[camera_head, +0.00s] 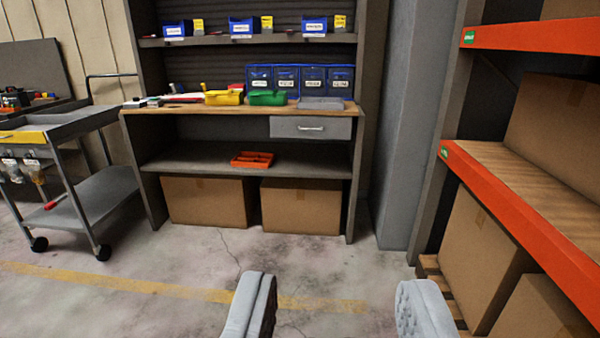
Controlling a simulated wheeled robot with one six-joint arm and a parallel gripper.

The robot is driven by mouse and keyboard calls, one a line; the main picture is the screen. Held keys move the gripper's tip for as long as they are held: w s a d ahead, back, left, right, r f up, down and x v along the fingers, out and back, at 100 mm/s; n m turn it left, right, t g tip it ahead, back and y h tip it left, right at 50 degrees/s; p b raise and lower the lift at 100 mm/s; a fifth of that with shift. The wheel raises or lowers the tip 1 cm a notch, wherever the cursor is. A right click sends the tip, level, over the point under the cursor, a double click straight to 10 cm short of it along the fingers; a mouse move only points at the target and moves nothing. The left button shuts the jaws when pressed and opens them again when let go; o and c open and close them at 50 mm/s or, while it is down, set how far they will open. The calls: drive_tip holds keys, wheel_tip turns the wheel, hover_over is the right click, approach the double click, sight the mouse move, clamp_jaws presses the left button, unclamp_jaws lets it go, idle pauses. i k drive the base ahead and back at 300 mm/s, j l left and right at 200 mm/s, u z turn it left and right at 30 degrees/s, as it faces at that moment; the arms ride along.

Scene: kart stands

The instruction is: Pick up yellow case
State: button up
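A yellow case (224,97) sits on the wooden worktop (195,107) of a grey workbench, left of a green case (268,98). My gripper (340,305) shows at the bottom of the view with its two grey padded fingers wide apart. It is open and empty, over the floor in front of the bench and well away from the yellow case.
A grey cart (85,180) on wheels stands to the left. An orange-beamed rack (530,220) with cardboard boxes stands close on the right. An orange tray (252,160) lies on the bench's lower shelf. The concrete floor (180,260) before the bench is clear.

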sight(222, 100)
drive_tip(key=i+u, duration=0.15)
drive_tip(key=i, duration=0.45)
drive_tip(key=i+u, duration=0.2)
drive_tip(key=i, duration=0.35)
drive_tip(key=i+l+u, duration=0.15)
drive_tip(key=i, duration=0.4)
drive_tip(key=i+j, duration=0.1)
drive_tip(key=i, duration=0.35)
drive_tip(key=i+j, duration=0.1)
drive_tip(key=i, duration=0.4)
drive_tip(key=i+j+z, duration=0.1)
drive_tip(key=i, duration=0.35)
drive_tip(key=i+j, duration=0.15)
drive_tip(key=i, duration=0.3)
drive_tip(key=i+j+z, duration=0.35)
drive_tip(key=i, duration=0.25)
